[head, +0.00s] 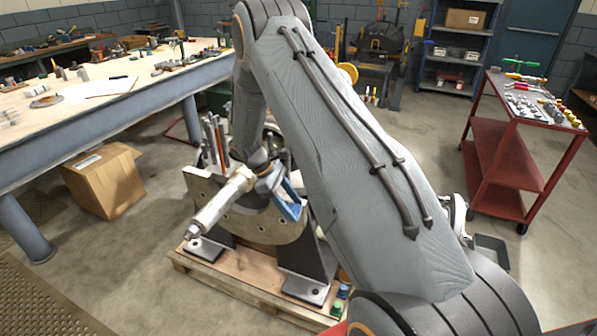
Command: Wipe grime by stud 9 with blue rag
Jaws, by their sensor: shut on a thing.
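The split casing (262,226) is a grey half-ring flange with bolt holes, standing on two dark brackets on a wooden pallet. My gripper (283,193) is low at the casing's upper side, small and partly hidden by my arm. It is shut on a blue piece, which looks like the blue rag (291,210), against or just over the flange; whether they touch I cannot tell. Several upright studs (213,138) stand at the back left of the casing. Stud numbers are too small to read, and I cannot make out the grime.
A long workbench (120,95) with tools is at left, a cardboard box (104,180) beside it. A red tool cart (503,160) stands at right. The pallet (235,285) edges the casing. Floor in front and at right is mostly clear.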

